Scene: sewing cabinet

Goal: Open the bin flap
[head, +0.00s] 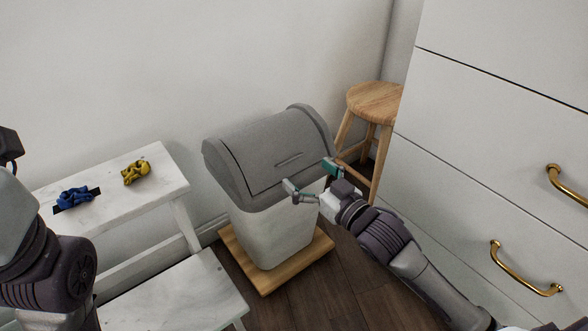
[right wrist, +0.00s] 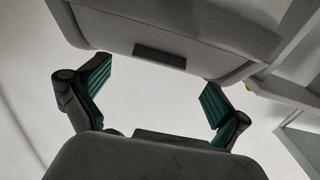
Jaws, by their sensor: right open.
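The bin (head: 275,235) has a pale body and a grey rounded lid whose flap (head: 265,150) looks closed, with a thin slot near its front edge. My right gripper (head: 311,178) is in front of the lid, at the flap's lower front edge. Its fingers are spread open with nothing between them. In the right wrist view the open fingers with green pads (right wrist: 154,92) point toward a grey lid part with a dark slot (right wrist: 159,58). I cannot tell whether a finger touches the flap. Only links of my left arm show; its gripper is out of view.
The bin stands on a wooden board (head: 262,277). A white step stool (head: 110,195) at the left carries a blue item (head: 74,197) and a yellow item (head: 136,172). A wooden stool (head: 375,103) stands behind right. A white drawer cabinet (head: 480,130) with brass handles bounds the right.

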